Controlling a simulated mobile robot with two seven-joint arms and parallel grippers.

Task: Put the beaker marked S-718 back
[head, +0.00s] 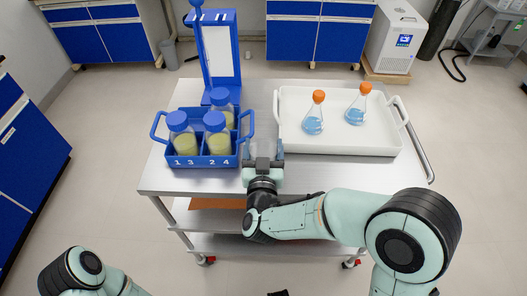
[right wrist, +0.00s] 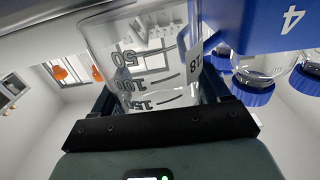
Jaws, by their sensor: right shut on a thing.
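A clear glass beaker (right wrist: 145,60) fills the middle of the right wrist view, with black scale marks and a white label whose visible end reads "18"; the rest of the label is turned out of sight. My right gripper (head: 263,158) is shut on the beaker. In the head view it is in front of the table's middle, just right of the blue carrier, and the beaker there is small and hard to make out. In the right wrist view my right gripper's dark fingers (right wrist: 160,105) stand on both sides of the beaker.
A blue carrier (head: 198,161) marked 1 3 2 4 holds three yellow-filled bottles (head: 185,145) with blue caps. A white tray (head: 340,147) at right holds two orange-capped flasks (head: 313,122). A blue stand (head: 208,45) rises behind the carrier. The table's front strip (head: 330,175) is clear.

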